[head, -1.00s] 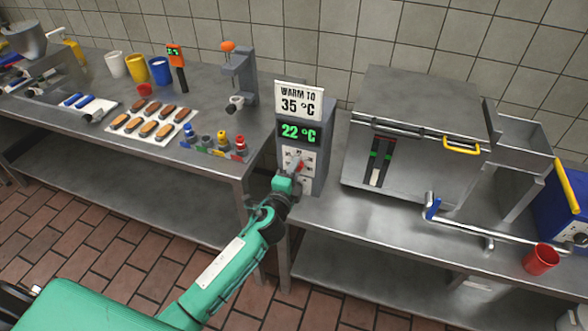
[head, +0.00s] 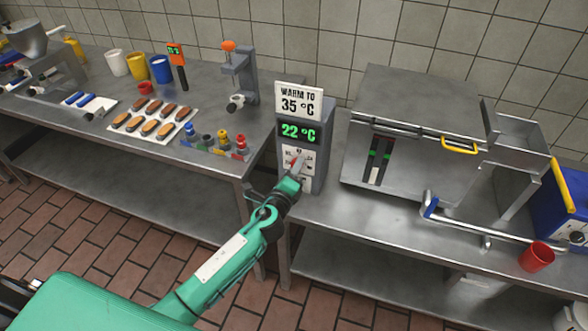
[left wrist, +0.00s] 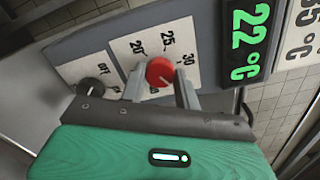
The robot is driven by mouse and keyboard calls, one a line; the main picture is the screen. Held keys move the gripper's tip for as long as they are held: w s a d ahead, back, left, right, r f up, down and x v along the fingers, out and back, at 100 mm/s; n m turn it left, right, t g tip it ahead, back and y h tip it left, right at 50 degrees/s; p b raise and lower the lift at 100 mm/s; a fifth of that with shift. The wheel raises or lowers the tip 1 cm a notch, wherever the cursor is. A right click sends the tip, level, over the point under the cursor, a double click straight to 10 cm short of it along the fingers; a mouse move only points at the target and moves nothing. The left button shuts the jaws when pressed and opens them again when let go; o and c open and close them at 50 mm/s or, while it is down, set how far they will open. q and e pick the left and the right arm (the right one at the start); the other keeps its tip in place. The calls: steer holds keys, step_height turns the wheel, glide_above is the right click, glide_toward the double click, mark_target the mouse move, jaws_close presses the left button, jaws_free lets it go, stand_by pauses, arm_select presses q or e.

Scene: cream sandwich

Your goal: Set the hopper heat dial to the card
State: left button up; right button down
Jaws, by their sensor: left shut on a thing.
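The card (head: 299,100) above the control box reads "WARM TO 35 °C". The green display (head: 299,133) below it reads 22 °C, and it also shows in the left wrist view (left wrist: 246,37). The red heat dial (left wrist: 160,71) sits on a white scale plate marked 20, 25 and 30, with other marks hidden. My left gripper (head: 295,174) is at the front of the box; in the left wrist view its two fingers (left wrist: 161,86) are shut on the dial, one on each side. A dark knob (left wrist: 91,88) is beside an "OFF" mark. My right gripper is not in view.
A steel hopper unit (head: 415,130) with a yellow handle stands right of the box. A red cup (head: 536,257) is near the right bench edge. A tray of eclair-like pieces (head: 150,124) and several coloured bottles (head: 213,142) are on the left bench.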

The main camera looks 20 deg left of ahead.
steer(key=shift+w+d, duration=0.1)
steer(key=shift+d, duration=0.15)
arm_select(q)
steer(key=o, duration=1)
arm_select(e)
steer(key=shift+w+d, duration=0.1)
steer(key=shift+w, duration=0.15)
